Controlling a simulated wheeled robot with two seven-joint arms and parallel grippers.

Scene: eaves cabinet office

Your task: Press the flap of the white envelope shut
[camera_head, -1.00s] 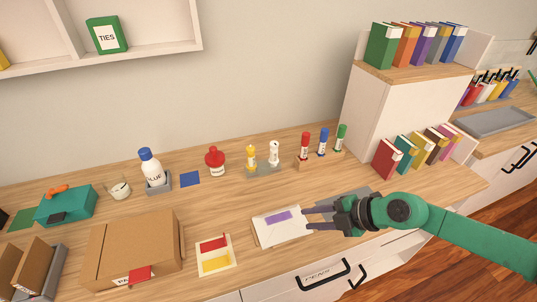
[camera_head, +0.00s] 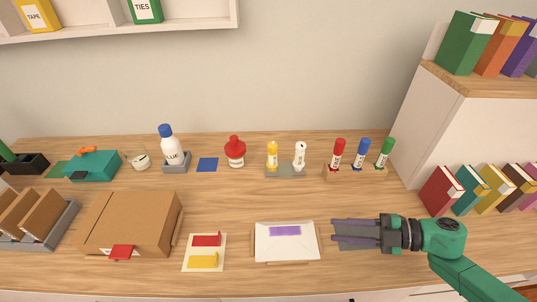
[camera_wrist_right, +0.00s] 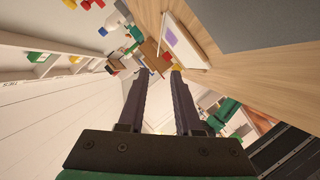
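The white envelope (camera_head: 274,251) lies on the wooden counter, in front of the middle of the head view, with a purple patch (camera_head: 285,230) on its upper part. Thin wooden edges show around it. I cannot tell how far its flap stands open. The envelope also shows near the top of the right wrist view (camera_wrist_right: 190,50). My right gripper (camera_head: 334,231) is just right of the envelope, its two dark fingers parallel, apart and pointing at it. Nothing shows between the fingers in the right wrist view (camera_wrist_right: 159,78). My left gripper is not in view.
A pad with red and yellow blocks (camera_head: 190,239) lies left of the envelope, beside a cardboard box (camera_head: 130,222). Capped markers (camera_head: 337,155), a red-topped bottle (camera_head: 235,155) and a glue bottle (camera_head: 168,150) stand behind. A grey mat (camera_head: 352,243) lies under my right fingers.

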